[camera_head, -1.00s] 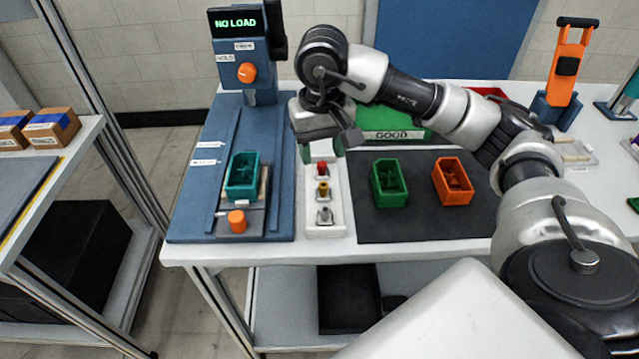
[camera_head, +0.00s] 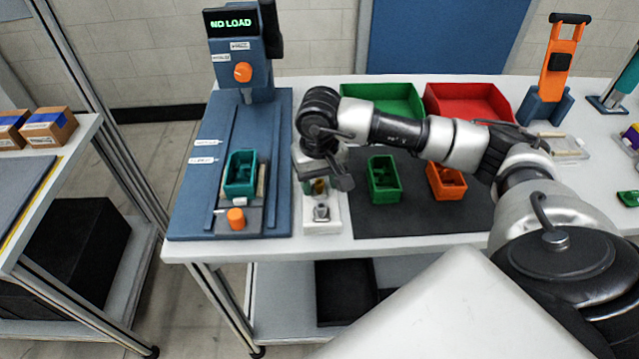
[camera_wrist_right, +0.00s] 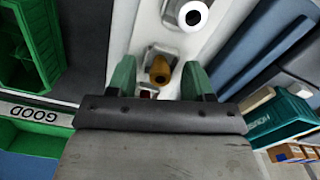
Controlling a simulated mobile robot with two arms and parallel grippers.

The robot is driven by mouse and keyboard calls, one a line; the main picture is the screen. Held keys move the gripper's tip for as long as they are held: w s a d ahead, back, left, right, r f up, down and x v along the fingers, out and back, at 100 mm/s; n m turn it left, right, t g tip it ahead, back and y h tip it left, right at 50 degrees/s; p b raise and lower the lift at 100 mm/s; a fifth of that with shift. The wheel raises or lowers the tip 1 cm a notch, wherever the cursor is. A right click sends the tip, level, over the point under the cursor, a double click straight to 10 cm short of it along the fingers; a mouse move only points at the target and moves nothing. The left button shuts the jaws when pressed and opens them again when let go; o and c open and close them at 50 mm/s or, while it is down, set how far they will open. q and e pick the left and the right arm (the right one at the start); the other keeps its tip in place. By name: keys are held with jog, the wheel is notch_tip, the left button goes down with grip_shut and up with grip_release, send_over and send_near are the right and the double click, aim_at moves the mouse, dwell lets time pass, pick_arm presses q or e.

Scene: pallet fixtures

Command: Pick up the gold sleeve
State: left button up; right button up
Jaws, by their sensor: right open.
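In the head view the gold sleeve is mostly hidden by my right gripper (camera_head: 318,186). In the right wrist view the open green fingers of my right gripper (camera_wrist_right: 160,80) lie to either side of the gold sleeve, apart from it. My left gripper is not in view.
Left of the tray is a blue fixture with a teal bin (camera_head: 240,175) and an orange knob (camera_head: 236,218). A green bin (camera_head: 384,181) and an orange bin (camera_head: 446,183) stand on the dark mat (camera_head: 420,222). Green and red trays (camera_head: 470,103) lie behind.

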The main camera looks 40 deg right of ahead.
grip_shut()
jog(key=shift+r, duration=0.1)
